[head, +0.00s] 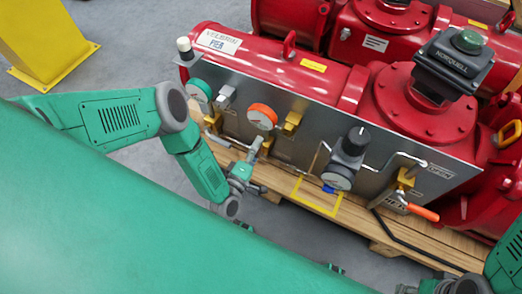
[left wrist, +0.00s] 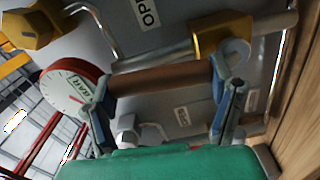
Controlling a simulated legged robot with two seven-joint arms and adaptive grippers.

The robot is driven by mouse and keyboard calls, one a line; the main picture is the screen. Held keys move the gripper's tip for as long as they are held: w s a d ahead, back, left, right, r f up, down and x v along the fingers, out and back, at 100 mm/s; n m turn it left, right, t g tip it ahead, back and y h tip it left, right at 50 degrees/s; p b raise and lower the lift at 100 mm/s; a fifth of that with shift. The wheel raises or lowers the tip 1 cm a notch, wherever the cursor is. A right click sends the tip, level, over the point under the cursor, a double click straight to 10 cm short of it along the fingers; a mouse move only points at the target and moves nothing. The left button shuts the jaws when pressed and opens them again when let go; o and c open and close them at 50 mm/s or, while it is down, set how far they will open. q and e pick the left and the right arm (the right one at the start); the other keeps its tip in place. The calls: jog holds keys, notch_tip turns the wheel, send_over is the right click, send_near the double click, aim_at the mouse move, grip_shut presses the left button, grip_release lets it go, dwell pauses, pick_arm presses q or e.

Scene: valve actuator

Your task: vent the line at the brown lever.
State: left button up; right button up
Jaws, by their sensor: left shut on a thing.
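The brown lever (left wrist: 160,80) lies across the left wrist view as a thick bar. Its right end meets a yellow valve body (left wrist: 222,40). My left gripper (left wrist: 160,108) has one finger at each end of the visible bar and is shut on it. In the head view my left gripper (head: 240,150) is against the lower front of the grey panel (head: 305,120), left of the middle. The lever cannot be made out clearly there. My right arm shows at the lower right corner, with its gripper (head: 408,289) mostly cut off.
An orange-rimmed gauge (head: 262,116), a green-rimmed gauge (head: 199,91) and a dark regulator (head: 352,147) are on the panel. An orange-handled lever (head: 422,212) is at the right. A red actuator (head: 290,70) lies behind. A wooden pallet (head: 360,215) is below.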

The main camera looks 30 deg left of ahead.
pick_arm(q)
jog(key=shift+w+a+n, duration=0.1)
jog(key=shift+a+n, duration=0.2)
jog(key=shift+a, duration=0.15)
jog(key=o, duration=1.6)
jog(key=shift+f, duration=0.1)
jog(key=shift+o, duration=0.2)
jog(key=s, duration=0.7)
jog(key=shift+s+a, duration=0.15)
jog(key=shift+s, duration=0.1)
